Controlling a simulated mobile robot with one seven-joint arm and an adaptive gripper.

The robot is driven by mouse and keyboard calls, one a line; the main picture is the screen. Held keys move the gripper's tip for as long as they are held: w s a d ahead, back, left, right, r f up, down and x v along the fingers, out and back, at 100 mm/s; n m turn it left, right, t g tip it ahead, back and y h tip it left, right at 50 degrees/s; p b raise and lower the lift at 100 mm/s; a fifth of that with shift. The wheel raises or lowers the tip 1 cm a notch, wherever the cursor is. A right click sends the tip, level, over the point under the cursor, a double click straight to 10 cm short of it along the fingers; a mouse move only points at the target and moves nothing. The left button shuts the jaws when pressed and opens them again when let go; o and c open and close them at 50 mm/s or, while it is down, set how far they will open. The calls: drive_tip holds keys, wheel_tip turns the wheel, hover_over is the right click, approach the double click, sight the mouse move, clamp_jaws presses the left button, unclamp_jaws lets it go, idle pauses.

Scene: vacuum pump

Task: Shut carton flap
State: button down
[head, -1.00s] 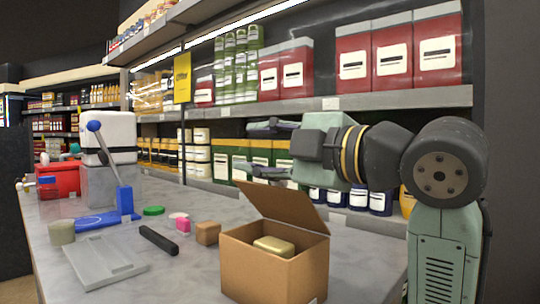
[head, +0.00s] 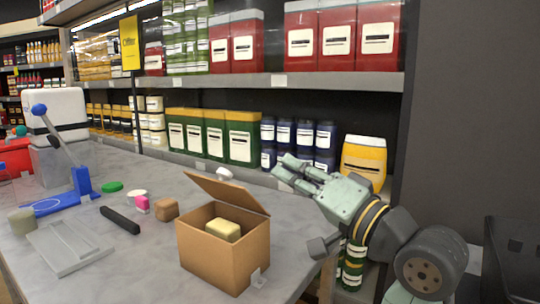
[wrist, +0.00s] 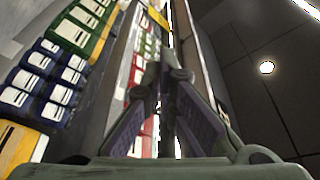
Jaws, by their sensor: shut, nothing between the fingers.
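The carton (head: 222,254) is a brown open-topped box near the front of the grey table in the head view. Its flap (head: 228,190) stands up at the back edge, leaning backward. A yellowish block (head: 223,229) sits inside the carton. My gripper (head: 281,166) is right of and beyond the flap, at the table's right side, apart from it. Its fingers are shut and empty, pointing toward the shelf. In the wrist view the fingers (wrist: 167,70) come together, with shelf goods behind; the carton does not show there.
On the table (head: 130,252), left of the carton, are a brown block (head: 166,209), a black bar (head: 120,220), a grey plate (head: 70,247) and a blue lever device (head: 80,185). Shelves with tins (head: 243,137) and a yellow bag (head: 363,160) stand behind.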

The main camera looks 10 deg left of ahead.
drive_tip(key=p, duration=0.3)
hover_over(245, 203)
drive_tip(key=w, duration=0.3)
drive_tip(key=shift+s+r, duration=0.2)
drive_tip(key=shift+r, duration=0.1)
drive_tip(key=shift+s+a+f, duration=0.15)
drive_tip(key=shift+s+f, duration=0.45)
drive_tip(key=shift+s+f, duration=0.1)
